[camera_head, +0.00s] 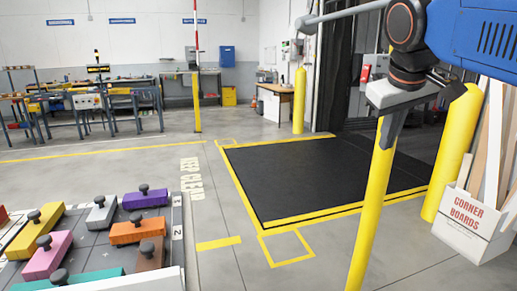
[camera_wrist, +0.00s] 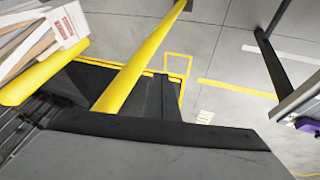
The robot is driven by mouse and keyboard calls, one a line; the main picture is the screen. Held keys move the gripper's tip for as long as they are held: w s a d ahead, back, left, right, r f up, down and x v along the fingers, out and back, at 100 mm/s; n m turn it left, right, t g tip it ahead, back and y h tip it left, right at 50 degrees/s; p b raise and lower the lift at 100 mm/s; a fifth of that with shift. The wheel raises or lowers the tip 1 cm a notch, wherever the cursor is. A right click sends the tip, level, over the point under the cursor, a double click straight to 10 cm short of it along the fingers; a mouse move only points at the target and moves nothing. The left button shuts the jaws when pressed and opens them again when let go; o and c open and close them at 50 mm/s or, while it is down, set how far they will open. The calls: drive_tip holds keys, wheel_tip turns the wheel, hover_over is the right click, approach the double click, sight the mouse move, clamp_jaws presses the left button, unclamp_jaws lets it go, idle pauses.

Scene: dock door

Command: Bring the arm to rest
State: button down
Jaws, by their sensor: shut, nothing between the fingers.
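My arm reaches in from the upper right in the head view, with a blue link and a dark wrist joint. My gripper (camera_head: 388,138) hangs below the wrist's grey block, in front of a yellow post. It is shut and empty, held in the air and apart from the table at lower left.
A yellow post (camera_head: 370,215) stands close behind my gripper; another (camera_head: 455,155) is beside the corner boards box (camera_head: 468,225). A table carries several coloured knobbed blocks, including a purple one (camera_head: 145,199). The black dock plate (camera_head: 320,180) and the floor around it are clear.

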drive_tip(key=s+f, duration=0.5)
drive_tip(key=f, duration=0.5)
drive_tip(key=s+f+m+y, duration=0.1)
drive_tip(key=s+f, duration=0.4)
drive_tip(key=f, duration=0.5)
drive_tip(key=s+f+m+y, duration=0.1)
drive_tip(key=s+f, duration=0.5)
drive_tip(key=f, duration=0.4)
drive_tip(key=shift+d+f+g, duration=0.25)
drive_tip(key=shift+f+g, duration=0.05)
drive_tip(key=shift+f, duration=0.1)
drive_tip(key=c, duration=2.5)
unclamp_jaws()
drive_tip(key=shift+s, duration=0.1)
